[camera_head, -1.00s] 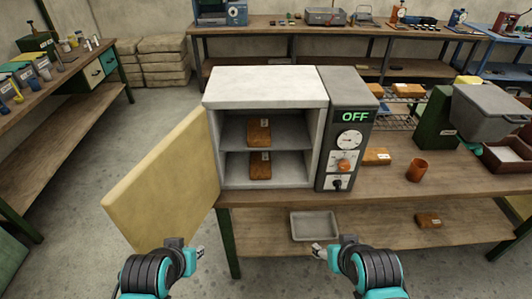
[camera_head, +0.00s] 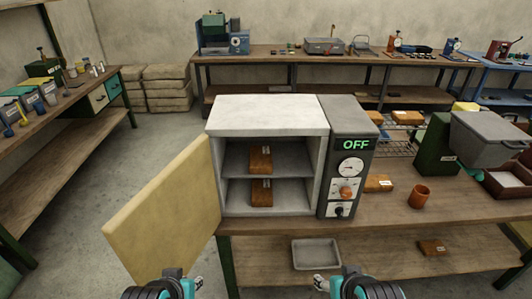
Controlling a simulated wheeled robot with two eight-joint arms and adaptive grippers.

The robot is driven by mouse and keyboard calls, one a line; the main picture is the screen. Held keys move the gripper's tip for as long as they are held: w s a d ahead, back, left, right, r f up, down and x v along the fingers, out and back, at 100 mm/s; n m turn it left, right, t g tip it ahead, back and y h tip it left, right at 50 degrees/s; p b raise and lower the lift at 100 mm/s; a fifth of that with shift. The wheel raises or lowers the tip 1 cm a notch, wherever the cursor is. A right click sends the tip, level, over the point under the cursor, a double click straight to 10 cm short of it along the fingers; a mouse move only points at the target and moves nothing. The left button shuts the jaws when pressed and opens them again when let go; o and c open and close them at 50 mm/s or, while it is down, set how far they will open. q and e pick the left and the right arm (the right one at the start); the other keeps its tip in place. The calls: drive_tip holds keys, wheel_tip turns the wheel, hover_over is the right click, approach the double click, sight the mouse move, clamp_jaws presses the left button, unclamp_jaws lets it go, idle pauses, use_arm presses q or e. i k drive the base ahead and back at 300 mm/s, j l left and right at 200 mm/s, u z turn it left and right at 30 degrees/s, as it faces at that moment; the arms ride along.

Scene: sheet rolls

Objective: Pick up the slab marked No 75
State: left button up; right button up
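Several brown-orange slabs with small white labels are in view; the labels are too small to read, so I cannot tell which is No 75. One slab (camera_head: 260,158) lies on the upper shelf of the open oven (camera_head: 268,115), another slab (camera_head: 261,192) on the lower shelf. One slab (camera_head: 377,183) lies on the bench right of the oven, and one slab (camera_head: 432,247) on the bench's lower shelf. My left gripper (camera_head: 199,282) and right gripper (camera_head: 320,283) are low in front of the bench, apart from all slabs. Their finger openings are unclear.
The oven door (camera_head: 165,205) stands open to the left. The control panel (camera_head: 349,165) reads OFF. A wire rack (camera_head: 398,138) holds more slabs, including one slab (camera_head: 407,118). An orange cup (camera_head: 420,196) stands on the bench. A grey tray (camera_head: 316,252) lies below.

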sight(262, 191)
drive_tip(key=i+l+u, duration=0.15)
drive_tip(key=l, duration=0.4)
drive_tip(key=i+l+u, duration=0.15)
drive_tip(key=l, duration=0.4)
drive_tip(key=i+l+u, duration=0.15)
drive_tip(key=l, duration=0.45)
drive_tip(key=i+l+u, duration=0.15)
drive_tip(key=l, duration=0.45)
drive_tip(key=l+u, duration=0.15)
drive_tip(key=l, duration=0.45)
drive_tip(key=i, duration=0.15)
